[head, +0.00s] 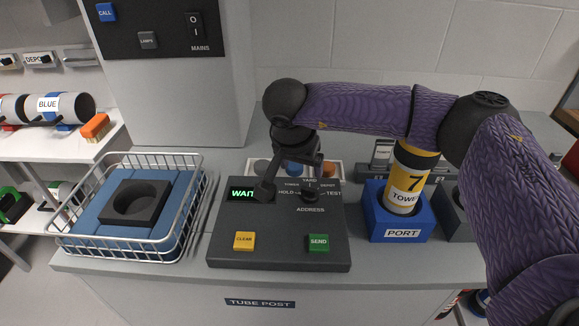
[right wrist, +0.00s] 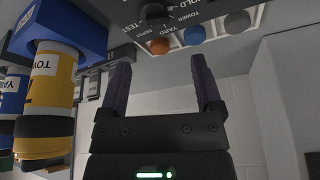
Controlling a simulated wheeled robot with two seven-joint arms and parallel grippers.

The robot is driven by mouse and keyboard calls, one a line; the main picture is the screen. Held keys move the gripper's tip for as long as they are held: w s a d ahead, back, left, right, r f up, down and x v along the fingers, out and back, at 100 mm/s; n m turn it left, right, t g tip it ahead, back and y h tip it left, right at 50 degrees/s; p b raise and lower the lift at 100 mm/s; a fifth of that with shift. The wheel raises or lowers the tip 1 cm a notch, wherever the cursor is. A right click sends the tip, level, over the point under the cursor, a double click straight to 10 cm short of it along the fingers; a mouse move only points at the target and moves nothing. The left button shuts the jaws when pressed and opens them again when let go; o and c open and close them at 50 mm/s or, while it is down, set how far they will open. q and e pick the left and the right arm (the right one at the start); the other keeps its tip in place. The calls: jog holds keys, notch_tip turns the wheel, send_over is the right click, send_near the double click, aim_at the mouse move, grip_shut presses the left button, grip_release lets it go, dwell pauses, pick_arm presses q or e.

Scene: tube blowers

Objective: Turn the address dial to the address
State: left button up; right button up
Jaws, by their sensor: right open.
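The address dial (right wrist: 155,13) shows at the top edge of the right wrist view, with the words TEST, DEPOT, YARD, TOWER and HOLD around it. In the head view my gripper partly hides the dial, and I cannot tell where its pointer stands. The dial sits on the dark console (head: 277,258), above the word ADDRESS. A yellow carrier (head: 406,178) labelled 7 TOWER stands upright in the blue PORT block (head: 399,225). My right gripper (head: 289,186) is over the console's back part, open and empty; its two fingers (right wrist: 160,62) are apart, pointing toward the dial side.
The console display (head: 243,194) reads WAIT. A yellow CLEAR button (head: 244,241) and a green SEND button (head: 318,242) are at its front. A wire basket (head: 72,240) with blue lining stands left. Behind the console, a pale rack (head: 335,170) holds coloured round pieces.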

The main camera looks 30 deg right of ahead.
aim_at(308, 191)
jog(key=b+x, duration=0.1)
jog(key=x, duration=0.2)
jog(key=b+x, duration=0.1)
jog(key=x, duration=0.1)
jog(key=b+x, duration=0.1)
jog(key=x, duration=0.2)
jog(key=shift+s+d+f, duration=0.15)
jog(key=shift+s+f, duration=0.1)
jog(key=shift+f, duration=0.15)
jog(key=shift+w+d+f, duration=0.1)
jog(key=shift+d+f, duration=0.05)
jog(key=shift+f, duration=0.2)
pick_arm(q)
jog(key=shift+g, duration=0.3)
jog(key=s+a+f, duration=0.1)
jog(key=s+f, duration=0.2)
jog(key=shift+s+a, duration=0.1)
jog(key=shift+a, duration=0.3)
jog(key=shift+y, duration=0.3)
pick_arm(e)
jog(key=c, duration=0.4)
pick_arm(q)
jog(key=shift+w+d, duration=0.15)
jog(key=shift+w, duration=0.3)
pick_arm(e)
grip_shut()
